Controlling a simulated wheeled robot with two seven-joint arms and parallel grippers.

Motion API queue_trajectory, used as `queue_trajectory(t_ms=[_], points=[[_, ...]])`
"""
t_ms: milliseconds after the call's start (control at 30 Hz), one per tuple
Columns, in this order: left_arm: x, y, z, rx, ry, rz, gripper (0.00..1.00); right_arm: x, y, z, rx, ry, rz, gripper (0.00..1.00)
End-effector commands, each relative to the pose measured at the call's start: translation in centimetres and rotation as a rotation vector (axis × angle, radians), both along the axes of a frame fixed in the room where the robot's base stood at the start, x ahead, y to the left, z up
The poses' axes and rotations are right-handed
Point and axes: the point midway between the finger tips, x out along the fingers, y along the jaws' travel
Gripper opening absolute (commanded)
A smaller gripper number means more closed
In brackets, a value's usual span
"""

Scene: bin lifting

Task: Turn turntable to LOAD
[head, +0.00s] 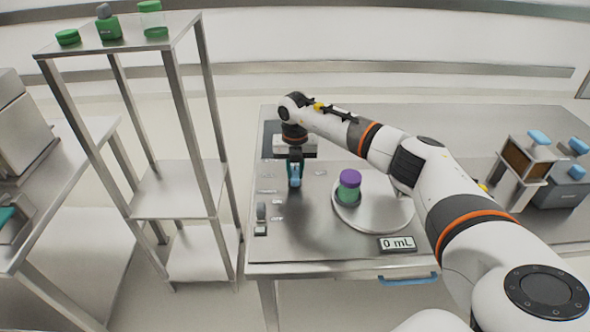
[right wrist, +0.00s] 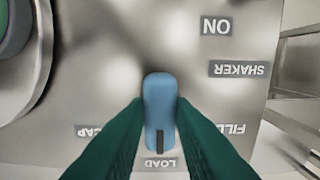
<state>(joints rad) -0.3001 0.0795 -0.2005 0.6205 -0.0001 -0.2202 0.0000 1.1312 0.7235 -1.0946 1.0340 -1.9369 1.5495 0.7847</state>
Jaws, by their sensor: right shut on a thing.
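My right gripper (head: 294,178) reaches down to the control panel at the left of the steel table. The CAP and FILL labels (right wrist: 230,129) are to either side, partly covered by the fingers. The round turntable (head: 388,213) carries a green jar with a purple lid (head: 349,185). My left gripper is out of view.
A SHAKER label (right wrist: 238,69) and an ON label (right wrist: 216,26) lie on the panel near the knob. A 0 mL display (head: 397,243) sits in front of the turntable. A steel shelf (head: 175,190) stands left; devices with blue tops (head: 565,185) stand right.

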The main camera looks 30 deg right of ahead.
Motion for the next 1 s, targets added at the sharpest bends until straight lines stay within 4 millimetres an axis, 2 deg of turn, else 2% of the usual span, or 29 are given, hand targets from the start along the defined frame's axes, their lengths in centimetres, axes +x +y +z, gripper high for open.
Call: queue_trajectory(t_ms=[233, 267, 367, 400, 667, 767, 867, 1000], points=[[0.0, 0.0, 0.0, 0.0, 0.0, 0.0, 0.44, 0.1, 0.0, 0.1, 0.0, -0.004, -0.001, 0.0], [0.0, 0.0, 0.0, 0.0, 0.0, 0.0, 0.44, 0.1, 0.0, 0.1, 0.0, -0.004, -0.001, 0.25], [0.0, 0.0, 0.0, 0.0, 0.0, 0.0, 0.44, 0.1, 0.0, 0.1, 0.0, -0.002, -0.001, 0.41], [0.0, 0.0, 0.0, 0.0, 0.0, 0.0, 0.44, 0.1, 0.0, 0.1, 0.0, -0.002, -0.001, 0.44], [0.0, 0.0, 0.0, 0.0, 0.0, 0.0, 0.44, 0.0, 0.0, 0.1, 0.0, -0.001, -0.002, 0.44], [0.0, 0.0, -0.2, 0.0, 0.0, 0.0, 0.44, 0.1, 0.0, 0.7, 0.0, -0.004, -0.002, 0.44], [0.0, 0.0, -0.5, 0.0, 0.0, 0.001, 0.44, 0.1, 0.0, 2.1, 0.0, -0.006, 0.0, 0.44], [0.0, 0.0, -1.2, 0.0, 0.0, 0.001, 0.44, 0.1, -0.1, 5.0, -0.001, -0.007, -0.001, 0.44]])
